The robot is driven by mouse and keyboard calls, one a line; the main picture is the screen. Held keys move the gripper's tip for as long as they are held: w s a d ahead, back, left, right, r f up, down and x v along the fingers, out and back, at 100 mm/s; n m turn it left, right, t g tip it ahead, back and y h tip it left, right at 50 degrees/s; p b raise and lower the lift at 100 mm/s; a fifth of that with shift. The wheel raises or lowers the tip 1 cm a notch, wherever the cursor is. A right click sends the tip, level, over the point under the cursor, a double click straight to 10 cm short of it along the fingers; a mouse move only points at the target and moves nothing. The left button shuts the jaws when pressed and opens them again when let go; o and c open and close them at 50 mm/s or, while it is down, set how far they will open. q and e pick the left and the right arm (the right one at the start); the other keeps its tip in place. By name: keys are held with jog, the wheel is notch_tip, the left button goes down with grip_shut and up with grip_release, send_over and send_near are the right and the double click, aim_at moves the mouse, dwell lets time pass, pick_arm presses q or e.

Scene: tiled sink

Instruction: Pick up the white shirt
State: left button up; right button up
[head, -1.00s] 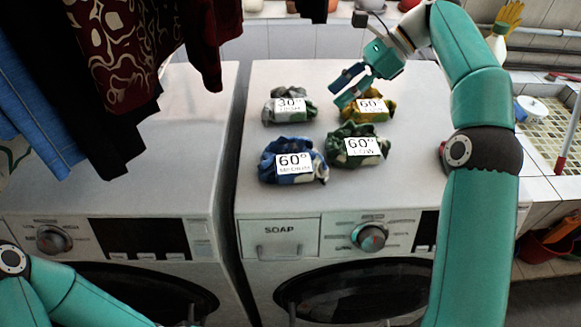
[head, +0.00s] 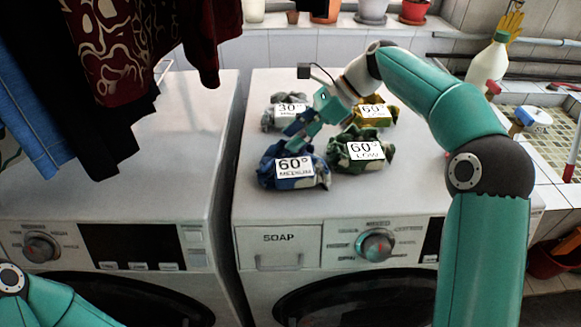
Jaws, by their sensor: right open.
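Several bundled cloths with white labels lie on top of the right washing machine. The palest, a grey-white bundle (head: 270,119) labelled 30°, is at the back left and best fits the white shirt. My right gripper (head: 296,136) is open and empty, between the grey-white and blue bundles, hiding part of the grey-white one. Contact cannot be told. My left arm shows at lower left; its gripper is out of view.
Dark and red clothes (head: 125,45) hang at upper left over the left washing machine (head: 190,120), whose top is clear. Pots (head: 372,10) line the back ledge. A white bottle (head: 489,65) and tiled sink (head: 545,150) are at right.

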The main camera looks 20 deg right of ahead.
jog(key=shift+a+f, duration=0.1)
grip_shut()
jog(key=shift+f, duration=0.1)
dwell(0.5)
